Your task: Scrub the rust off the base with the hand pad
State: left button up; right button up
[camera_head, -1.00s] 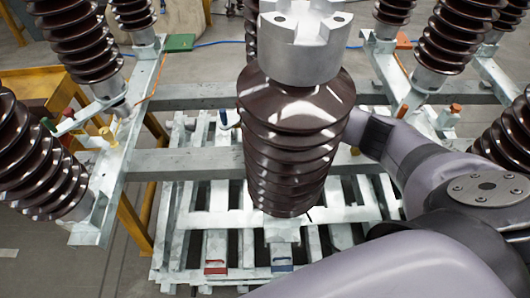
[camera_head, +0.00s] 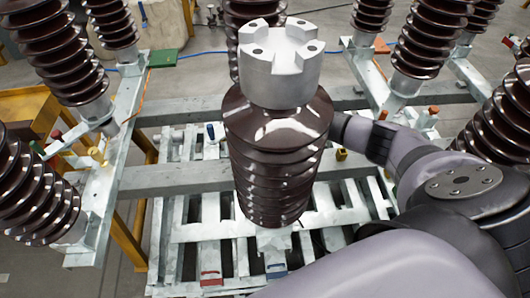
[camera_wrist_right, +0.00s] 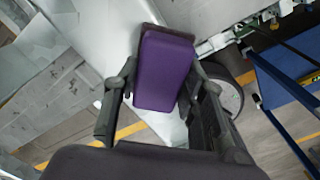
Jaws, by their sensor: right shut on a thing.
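The hand pad (camera_wrist_right: 165,70) is a purple block with a dark brown strip along its far edge. My right gripper (camera_wrist_right: 160,88) is shut on it, one finger at each side. In the right wrist view the pad's far end is against or just over a pale grey metal surface (camera_wrist_right: 112,35), perhaps the base; I cannot tell whether they touch. I cannot make out rust clearly. In the head view my right arm reaches in from the right and its gripper is hidden behind the central brown insulator (camera_head: 275,150). My left gripper is not in view.
The central insulator has a silver cap (camera_head: 281,65). Other brown insulators stand on steel frames (camera_head: 110,150) at both sides. A pallet-like metal stack (camera_head: 205,235) lies below, with red (camera_head: 210,278) and blue (camera_head: 276,271) handled items. A yellow cart (camera_head: 25,105) stands at left.

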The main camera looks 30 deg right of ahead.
jog(key=shift+s+d, duration=0.4)
jog(key=shift+d, duration=0.3)
jog(key=shift+p, duration=0.4)
jog(key=shift+w+a, duration=0.5)
jog(key=shift+a, duration=0.4)
jog(key=shift+w+a, duration=0.5)
jog(key=shift+a, duration=0.4)
jog(key=shift+w+a+b, duration=0.3)
jog(key=shift+w+a, duration=0.1)
jog(key=shift+a, duration=0.5)
jog(key=shift+w+a+b, duration=0.3)
jog(key=shift+w+a, duration=0.05)
jog(key=shift+a, duration=0.5)
notch_tip(320, 180, up, 6)
jog(key=p, duration=0.5)
jog(key=shift+p, duration=0.3)
